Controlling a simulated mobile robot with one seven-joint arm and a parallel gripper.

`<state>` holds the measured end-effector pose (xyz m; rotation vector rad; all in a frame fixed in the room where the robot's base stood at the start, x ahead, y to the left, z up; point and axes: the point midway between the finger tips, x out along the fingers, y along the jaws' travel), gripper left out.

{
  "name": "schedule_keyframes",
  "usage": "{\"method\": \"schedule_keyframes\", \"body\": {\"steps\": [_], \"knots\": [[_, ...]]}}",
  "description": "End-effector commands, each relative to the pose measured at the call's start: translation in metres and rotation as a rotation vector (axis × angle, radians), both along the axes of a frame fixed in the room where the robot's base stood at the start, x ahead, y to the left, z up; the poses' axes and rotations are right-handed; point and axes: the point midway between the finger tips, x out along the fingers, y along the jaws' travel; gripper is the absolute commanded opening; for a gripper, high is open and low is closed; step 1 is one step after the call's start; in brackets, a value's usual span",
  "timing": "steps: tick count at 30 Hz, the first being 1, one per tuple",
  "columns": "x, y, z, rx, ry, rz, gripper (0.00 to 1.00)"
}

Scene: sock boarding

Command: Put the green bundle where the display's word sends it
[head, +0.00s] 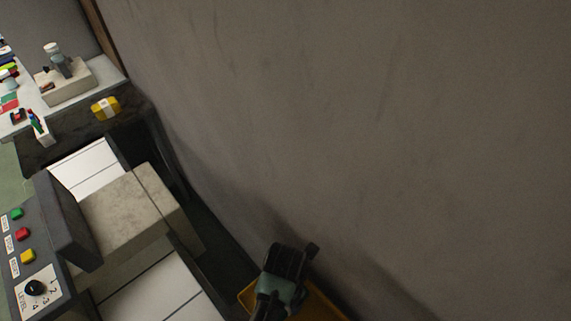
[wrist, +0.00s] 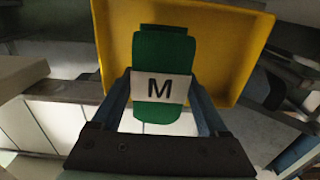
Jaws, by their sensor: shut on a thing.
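The green bundle (wrist: 163,48) has a white band marked with the letter M. In the wrist view it sits between the two fingers of my gripper (wrist: 160,100), which is shut on it. A yellow bin (wrist: 115,40) lies behind and below the bundle in that view. In the head view my gripper (head: 287,262) is at the bottom, over or beside the yellow bin (head: 325,305), close to the wall. The bundle itself is hidden there. No readable display word shows in either view.
A grey machine (head: 125,210) with a white slatted belt (head: 160,290) stands at left. Its control panel (head: 12,262) has green, red and yellow buttons and a level dial. A yellow bundle (head: 105,107) lies on a dark surface beyond. A large grey wall (head: 380,130) bounds the right.

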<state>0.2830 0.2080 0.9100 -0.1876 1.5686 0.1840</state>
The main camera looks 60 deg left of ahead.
Motion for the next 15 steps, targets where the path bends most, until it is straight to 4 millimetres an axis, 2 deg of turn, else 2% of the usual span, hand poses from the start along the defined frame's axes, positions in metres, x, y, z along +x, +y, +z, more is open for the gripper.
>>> {"method": "schedule_keyframes", "body": {"steps": [8,12,15], "knots": [[0.0,0.0,-0.023,0.001,-0.002,-0.001,0.05],[0.0,0.0,-0.042,0.0,-0.002,-0.001,0.05],[0.004,0.001,-0.046,0.003,-0.003,-0.001,0.05]]}}
